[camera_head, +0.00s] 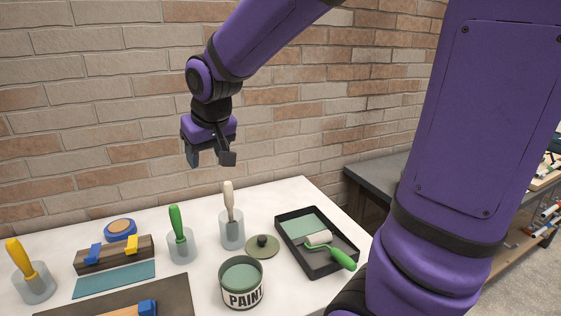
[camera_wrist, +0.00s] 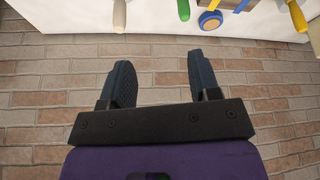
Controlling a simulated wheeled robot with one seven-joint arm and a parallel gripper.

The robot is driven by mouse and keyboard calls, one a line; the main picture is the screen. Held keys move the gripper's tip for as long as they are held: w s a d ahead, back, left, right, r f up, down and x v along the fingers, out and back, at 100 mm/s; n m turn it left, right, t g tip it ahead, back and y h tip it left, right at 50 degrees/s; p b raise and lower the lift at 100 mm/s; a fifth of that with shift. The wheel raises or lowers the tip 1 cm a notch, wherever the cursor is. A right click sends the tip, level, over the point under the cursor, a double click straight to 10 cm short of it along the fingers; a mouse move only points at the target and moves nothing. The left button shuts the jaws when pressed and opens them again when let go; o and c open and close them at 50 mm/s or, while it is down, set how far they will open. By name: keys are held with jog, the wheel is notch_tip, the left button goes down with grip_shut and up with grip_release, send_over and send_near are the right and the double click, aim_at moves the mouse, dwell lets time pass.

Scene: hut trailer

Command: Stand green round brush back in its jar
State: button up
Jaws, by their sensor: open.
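The green round brush (camera_head: 176,221) stands handle up in a clear jar (camera_head: 183,250) on the white table, leaning slightly left. Its bristle end is inside the jar and hard to make out. The green handle also shows at the top edge of the wrist view (camera_wrist: 184,10). My gripper (camera_head: 210,157) is open and empty, high above the table in front of the brick wall, apart from the brush and jar. In the wrist view its two fingers (camera_wrist: 160,68) are spread with only brick between them.
A white-handled brush (camera_head: 229,202) in a jar is close right of the green one. A yellow-handled brush (camera_head: 18,257) in a jar is far left. A wooden block (camera_head: 95,259), paint can (camera_head: 242,290), round lid (camera_head: 262,250) and roller tray (camera_head: 291,246) surround them.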

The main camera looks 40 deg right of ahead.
jog(key=s+d+r, duration=0.1)
jog(key=s+r, duration=0.1)
jog(key=s, duration=0.8)
jog(key=s+d+r, duration=0.1)
jog(key=s+r, duration=0.1)
jog(key=s, duration=0.8)
jog(key=shift+s+d, duration=0.25)
